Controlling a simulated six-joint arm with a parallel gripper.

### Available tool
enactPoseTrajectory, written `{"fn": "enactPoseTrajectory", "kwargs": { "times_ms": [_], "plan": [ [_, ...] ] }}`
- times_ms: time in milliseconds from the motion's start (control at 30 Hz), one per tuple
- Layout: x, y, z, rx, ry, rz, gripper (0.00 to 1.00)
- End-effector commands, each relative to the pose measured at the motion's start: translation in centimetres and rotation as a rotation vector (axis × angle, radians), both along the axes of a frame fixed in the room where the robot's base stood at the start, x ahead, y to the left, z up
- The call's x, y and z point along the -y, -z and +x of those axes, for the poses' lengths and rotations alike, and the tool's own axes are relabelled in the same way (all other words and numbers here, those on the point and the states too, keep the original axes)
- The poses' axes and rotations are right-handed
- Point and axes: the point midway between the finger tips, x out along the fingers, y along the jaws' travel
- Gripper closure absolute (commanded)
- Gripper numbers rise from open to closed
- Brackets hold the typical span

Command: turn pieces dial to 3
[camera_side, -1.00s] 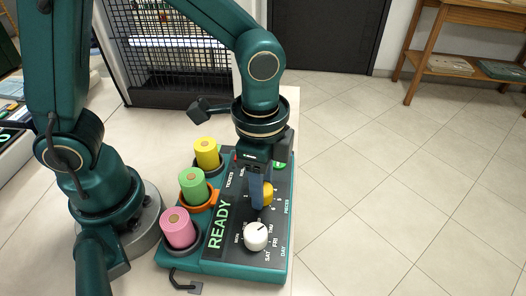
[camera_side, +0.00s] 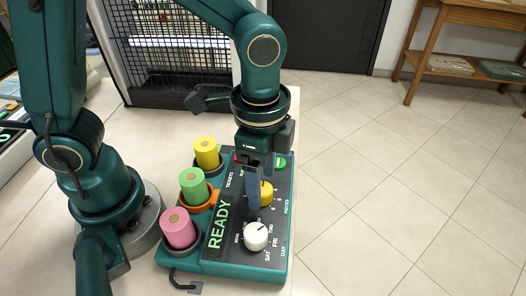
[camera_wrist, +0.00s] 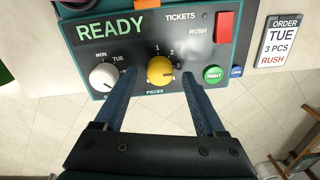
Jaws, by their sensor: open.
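The yellow pieces dial (camera_side: 267,194) sits on the dark console panel. In the wrist view the yellow dial (camera_wrist: 160,69) has its dark pointer mark toward the right, past the 2; the exact number it meets is hard to read. My gripper (camera_side: 260,190) is open, its blue fingers on either side of the dial. In the wrist view my gripper (camera_wrist: 158,73) shows a gap between each finger and the dial. In the side view the near finger partly covers the dial.
The white day dial (camera_side: 256,237) is close to the near finger. The red rush switch (camera_wrist: 224,27) and green print button (camera_wrist: 213,74) are right of the dial. Pink (camera_side: 178,229), green (camera_side: 193,186) and yellow (camera_side: 206,153) rolls line the console's left. An order card (camera_wrist: 281,41) reads TUE, 3 PCS, RUSH.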

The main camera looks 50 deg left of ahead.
Motion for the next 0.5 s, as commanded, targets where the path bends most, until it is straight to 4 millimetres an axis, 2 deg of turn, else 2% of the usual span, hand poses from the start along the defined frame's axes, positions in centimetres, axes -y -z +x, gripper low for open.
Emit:
{"fn": "enactPoseTrajectory", "kwargs": {
  "times_ms": [200,500],
  "plan": [
    [0.1,-2.8,0.0,0.005,0.000,-0.002,0.28],
    [0.1,-3.6,-0.1,0.001,0.001,-0.001,0.28]
  ]
}}
